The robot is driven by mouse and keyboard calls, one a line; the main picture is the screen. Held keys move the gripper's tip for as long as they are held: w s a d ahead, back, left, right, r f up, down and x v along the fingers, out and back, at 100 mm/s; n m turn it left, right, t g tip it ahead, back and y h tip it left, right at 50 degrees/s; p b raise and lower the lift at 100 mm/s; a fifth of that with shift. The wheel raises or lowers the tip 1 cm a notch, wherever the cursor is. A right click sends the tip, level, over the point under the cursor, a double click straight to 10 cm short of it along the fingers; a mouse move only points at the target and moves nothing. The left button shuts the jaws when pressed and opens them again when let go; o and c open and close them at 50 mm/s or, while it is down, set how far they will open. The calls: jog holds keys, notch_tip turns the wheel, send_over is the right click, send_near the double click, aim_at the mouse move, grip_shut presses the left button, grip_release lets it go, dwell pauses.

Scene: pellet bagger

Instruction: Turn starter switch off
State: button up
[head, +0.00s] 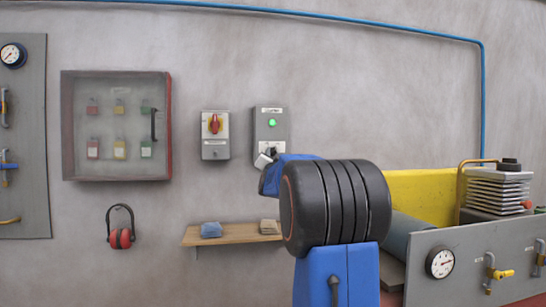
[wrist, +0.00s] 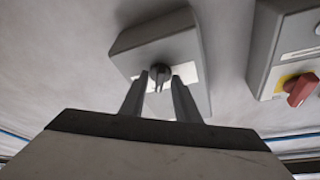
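The starter box (head: 271,125) is a grey wall box with a lit green lamp (head: 271,123) and a black rotary switch low on its front. In the wrist view, the starter switch (wrist: 160,73) is a small black knob on a pale plate of the box (wrist: 150,42). My gripper (wrist: 160,76) is open, with one fingertip on each side of the knob and visible gaps between. In the head view my gripper (head: 264,161) is at the lower part of the box and partly hides the switch.
A red rotary isolator (head: 214,124) on a grey box sits just left of the starter box; it also shows in the wrist view (wrist: 300,89). A wooden shelf (head: 220,236) with two folded cloths is below. A lockout cabinet (head: 117,126) hangs further left.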

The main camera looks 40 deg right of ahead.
grip_shut()
jog(key=shift+n, duration=0.3)
jog(key=n+t+y, duration=0.1)
jog(key=n, duration=0.1)
jog(key=n+t+y, duration=0.1)
jog(key=n, duration=0.2)
jog(key=n+t+y, duration=0.1)
jog(key=n, duration=0.1)
jog(key=shift+s+d+f+n, duration=0.15)
jog(key=shift+s+d+n, duration=0.05)
jog(key=shift+d+n, duration=0.1)
jog(key=n+y, duration=0.2)
jog(key=n, duration=0.2)
jog(key=n+t+y, duration=0.1)
jog(key=n+y, duration=0.1)
jog(key=n, duration=0.2)
jog(key=shift+s+d+n+t, duration=0.1)
jog(key=shift+d+n+t, duration=0.1)
jog(key=shift+n+t, duration=0.1)
jog(key=shift+n+y, duration=0.3)
grip_release()
